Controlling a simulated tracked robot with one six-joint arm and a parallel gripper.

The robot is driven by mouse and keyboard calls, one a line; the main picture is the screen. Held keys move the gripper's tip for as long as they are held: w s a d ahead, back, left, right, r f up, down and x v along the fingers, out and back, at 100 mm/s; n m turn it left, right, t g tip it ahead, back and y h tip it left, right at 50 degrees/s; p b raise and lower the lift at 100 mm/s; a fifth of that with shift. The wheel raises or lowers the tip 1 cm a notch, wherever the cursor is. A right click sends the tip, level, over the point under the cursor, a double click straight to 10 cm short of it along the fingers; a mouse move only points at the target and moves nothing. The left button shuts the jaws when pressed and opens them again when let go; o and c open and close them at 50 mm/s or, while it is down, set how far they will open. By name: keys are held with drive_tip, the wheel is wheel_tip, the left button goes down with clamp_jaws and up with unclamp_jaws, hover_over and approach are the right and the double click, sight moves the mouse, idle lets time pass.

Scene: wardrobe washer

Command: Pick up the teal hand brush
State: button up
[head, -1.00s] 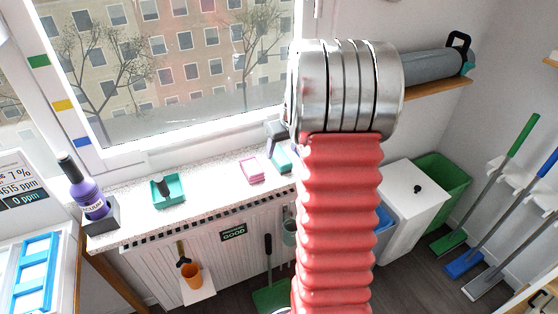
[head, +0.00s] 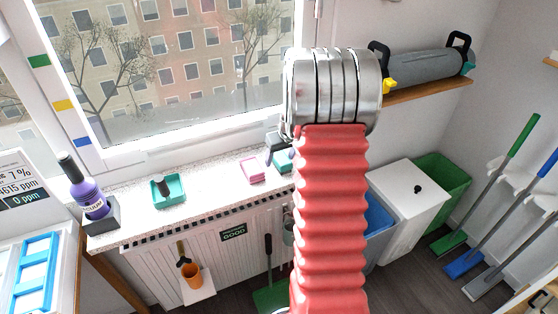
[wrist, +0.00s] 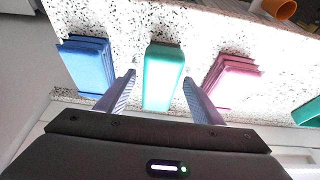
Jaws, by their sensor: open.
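The teal hand brush (wrist: 163,75) shows in the wrist view as a rounded teal block lying on the speckled sill, with no bristles visible. In the head view only part of it (head: 284,162) shows beside my arm. My gripper (wrist: 159,77) is open, with one finger to the left of the brush and one to the right. A gap shows on each side, and nothing is held. I cannot tell how far the fingertips are above the sill. In the head view my arm hides most of my gripper.
A blue stack (wrist: 87,65) lies left of the brush and a pink stack (wrist: 230,77) lies right, both close to the fingers. Further along the sill (head: 215,184) are a teal tray (head: 181,187) and a purple bottle (head: 86,195). The window stands behind.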

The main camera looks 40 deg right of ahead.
drive_tip(key=shift+c, duration=0.6)
drive_tip(key=c, duration=1.1)
